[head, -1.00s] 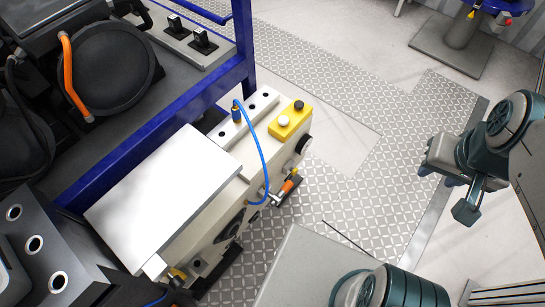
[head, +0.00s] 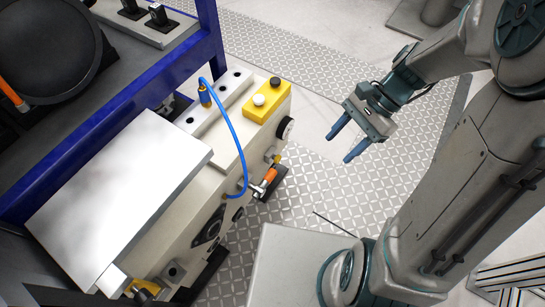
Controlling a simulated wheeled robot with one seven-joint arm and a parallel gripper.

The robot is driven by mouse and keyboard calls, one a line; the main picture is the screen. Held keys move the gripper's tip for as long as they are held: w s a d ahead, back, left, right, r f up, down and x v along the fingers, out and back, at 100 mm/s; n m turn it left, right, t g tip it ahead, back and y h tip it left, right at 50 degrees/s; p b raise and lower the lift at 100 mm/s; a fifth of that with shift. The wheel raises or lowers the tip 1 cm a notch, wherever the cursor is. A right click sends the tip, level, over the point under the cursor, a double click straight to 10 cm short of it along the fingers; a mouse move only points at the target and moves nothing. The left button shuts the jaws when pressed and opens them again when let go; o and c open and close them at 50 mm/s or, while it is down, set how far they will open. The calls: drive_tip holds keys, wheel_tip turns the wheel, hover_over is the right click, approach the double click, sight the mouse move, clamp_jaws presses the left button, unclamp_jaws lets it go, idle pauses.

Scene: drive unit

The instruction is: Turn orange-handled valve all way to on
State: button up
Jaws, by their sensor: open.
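The orange-handled valve (head: 269,176) is on the right end of the side of the cream machine (head: 177,232), low down in the head view. Its orange handle sticks out from the side, by a silver fitting and the lower end of a blue hose (head: 233,130). My gripper (head: 344,144) is open and empty, with two blue fingers pointing left and down toward the machine. In the picture it is to the right of and above the valve, clearly apart from it. Nothing hides the orange handle.
A yellow box with two buttons (head: 266,101) sits on top of the machine, left of my gripper. A black knob (head: 285,128) is on the machine's side above the valve. A blue frame (head: 110,112) stands behind. Patterned floor plate (head: 310,185) lies open between gripper and machine.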

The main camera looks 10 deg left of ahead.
drive_tip(key=w+a+f+m+g+y+b, duration=0.1)
drive_tip(key=w+a+f+m+y+b, duration=0.2)
drive_tip(key=f, duration=0.5)
drive_tip(key=w+f+m+y+b, duration=0.1)
drive_tip(key=f+m+y+b, duration=0.3)
drive_tip(key=f, duration=0.5)
drive_tip(key=w+a+f+m+g+y+b, duration=0.1)
drive_tip(key=w+a+f+m+b, duration=0.1)
drive_tip(key=f+m+b, duration=0.45)
drive_tip(key=m+t+y+b, duration=0.6)
drive_tip(key=m+y+b, duration=0.15)
drive_tip(key=m, duration=0.35)
approach(269, 177)
drive_tip(key=shift+h, duration=0.25)
drive_tip(key=b+x, duration=0.1)
drive_tip(key=x, duration=0.2)
drive_tip(key=b+x, duration=0.1)
drive_tip(key=x, duration=0.2)
drive_tip(key=f+b+x, duration=0.1)
drive_tip(key=x, duration=0.2)
drive_tip(key=shift+w+a, duration=0.25)
drive_tip(key=shift+a, duration=0.3)
drive_tip(key=shift+c, duration=0.3)
clamp_jaws()
drive_tip(key=shift+r, duration=0.15)
